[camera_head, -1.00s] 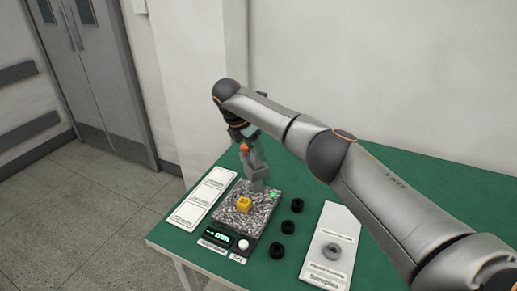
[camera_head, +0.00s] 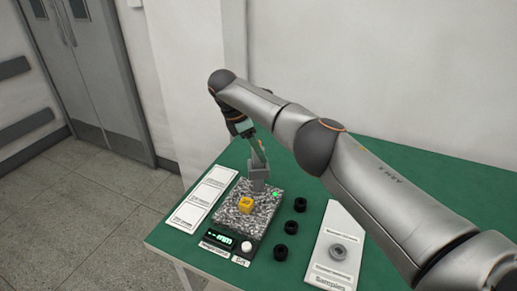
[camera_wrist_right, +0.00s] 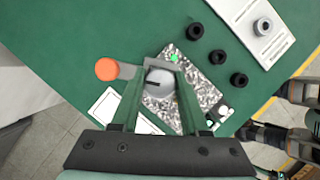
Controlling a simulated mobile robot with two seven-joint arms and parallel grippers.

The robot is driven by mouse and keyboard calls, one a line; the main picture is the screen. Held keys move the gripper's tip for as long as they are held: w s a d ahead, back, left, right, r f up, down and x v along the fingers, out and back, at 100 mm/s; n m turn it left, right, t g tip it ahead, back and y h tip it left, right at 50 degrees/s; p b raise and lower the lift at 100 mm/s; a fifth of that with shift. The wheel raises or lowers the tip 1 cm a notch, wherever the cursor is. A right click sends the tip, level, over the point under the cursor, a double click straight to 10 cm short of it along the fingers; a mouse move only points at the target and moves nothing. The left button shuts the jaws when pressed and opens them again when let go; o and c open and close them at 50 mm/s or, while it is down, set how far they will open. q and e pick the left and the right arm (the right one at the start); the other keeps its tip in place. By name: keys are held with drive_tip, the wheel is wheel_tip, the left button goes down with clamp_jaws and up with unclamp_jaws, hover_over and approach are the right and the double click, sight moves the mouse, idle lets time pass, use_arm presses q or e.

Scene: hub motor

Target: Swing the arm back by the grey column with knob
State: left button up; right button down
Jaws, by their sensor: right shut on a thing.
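The grey column with knob (camera_head: 258,186) stands at the back of the speckled granite plate (camera_head: 268,208). My right gripper (camera_head: 260,163) reaches down over it from above. In the right wrist view the fingers (camera_wrist_right: 161,75) are shut on the round grey knob top (camera_wrist_right: 159,86). The arm with an orange end (camera_wrist_right: 107,69) sticks out to the left of the fingers there; in the head view that end is hidden. A yellow block (camera_head: 246,204) sits on the plate, apart from the gripper.
Three black rings (camera_head: 300,205) lie right of the plate. A white card (camera_head: 322,264) with a grey ring (camera_head: 338,251) lies further right. White label cards (camera_head: 211,190) lie on the left. A display (camera_head: 218,238) and white dial (camera_head: 246,246) are in front. The back of the green table (camera_head: 400,165) is clear.

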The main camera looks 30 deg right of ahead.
drive_tip(key=shift+c, duration=2)
unclamp_jaws()
drive_tip(key=shift+r, duration=0.1)
